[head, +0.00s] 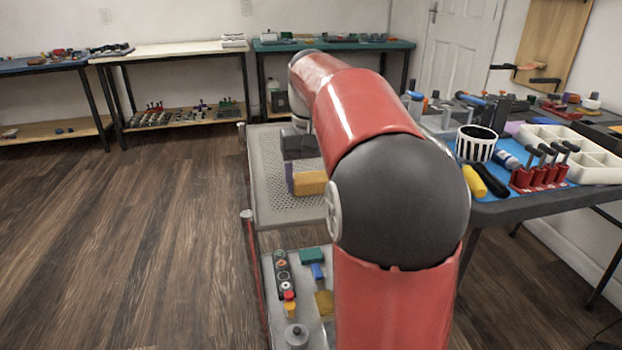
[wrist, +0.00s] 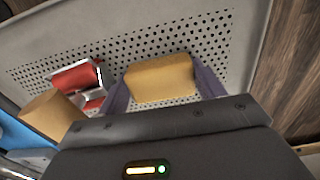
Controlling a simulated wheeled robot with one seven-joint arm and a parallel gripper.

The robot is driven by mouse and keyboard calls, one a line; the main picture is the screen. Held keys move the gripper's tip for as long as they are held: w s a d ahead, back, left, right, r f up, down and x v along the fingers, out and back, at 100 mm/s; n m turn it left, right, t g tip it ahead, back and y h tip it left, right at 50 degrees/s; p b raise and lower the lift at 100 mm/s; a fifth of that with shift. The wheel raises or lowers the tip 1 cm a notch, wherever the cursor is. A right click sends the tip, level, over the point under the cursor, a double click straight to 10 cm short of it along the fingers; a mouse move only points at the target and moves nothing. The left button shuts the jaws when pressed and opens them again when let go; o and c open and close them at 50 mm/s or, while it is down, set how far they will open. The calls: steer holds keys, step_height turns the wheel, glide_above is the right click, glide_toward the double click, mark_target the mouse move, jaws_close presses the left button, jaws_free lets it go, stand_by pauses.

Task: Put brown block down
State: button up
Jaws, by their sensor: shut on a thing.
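The brown block (wrist: 158,78), a yellowish-brown brick, is between the two purple fingers of my gripper (wrist: 162,87) in the wrist view. My gripper is shut on it. In the head view the block (head: 311,183) shows beside one purple finger, over a grey perforated tray (head: 262,211). The perforated surface (wrist: 222,36) also lies behind the block in the wrist view. I cannot tell whether the block touches it. My arm hides part of the tray in the head view.
A red and silver item (wrist: 78,76) and a tan block (wrist: 50,117) are left of my gripper in the wrist view. A blue-topped table with tools and a white bin (head: 590,160) stands at right.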

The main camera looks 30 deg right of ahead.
mark_target(311, 177)
steer(key=o, duration=0.8)
steer(key=shift+f, duration=0.1)
step_height(311, 177, up, 12)
steer(key=p, duration=0.3)
steer(key=shift+r, duration=0.2)
steer(key=s+a+f+n+t, duration=0.1)
steer(key=s+a+f+t, duration=0.1)
steer(key=s+a+f, duration=0.2)
steer(key=s+a+f+n+t, duration=0.1)
steer(key=s+a+f, duration=0.4)
steer(key=s+f, duration=0.2)
steer(key=s+a+f+n+t, duration=0.1)
steer(key=s+a+f, duration=0.3)
steer(key=s, duration=0.5)
steer(key=shift+a+f+t, duration=0.2)
steer(key=shift+f+t, duration=0.2)
steer(key=shift+f, duration=0.25)
steer(key=shift+a+f+t, duration=0.15)
steer(key=shift+f+t, duration=0.25)
steer(key=shift+f, duration=0.2)
steer(key=shift+c, duration=0.3)
